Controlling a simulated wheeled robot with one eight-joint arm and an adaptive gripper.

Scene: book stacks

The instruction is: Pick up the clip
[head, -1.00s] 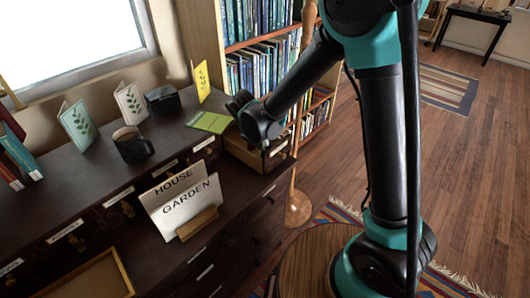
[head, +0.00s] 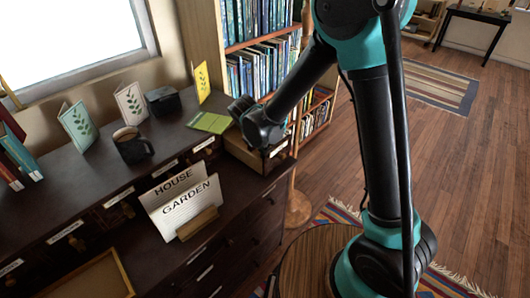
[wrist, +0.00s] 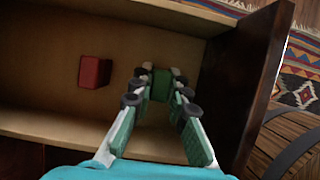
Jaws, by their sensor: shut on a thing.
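In the wrist view, my gripper (wrist: 161,85) is shut on a small green thing (wrist: 160,88), which looks like the clip. It is held between the two fingertips inside an open wooden drawer (wrist: 40,100). Its lower part is hard to make out, and I cannot tell whether it touches the drawer floor. In the head view, the front part of my arm reaches over the drawer (head: 240,148) at the right end of the dark cabinet. The gripper itself is hidden there.
A small red block (wrist: 94,71) lies in the drawer, left of my gripper. The drawer's dark front panel (wrist: 245,80) rises close on the right.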

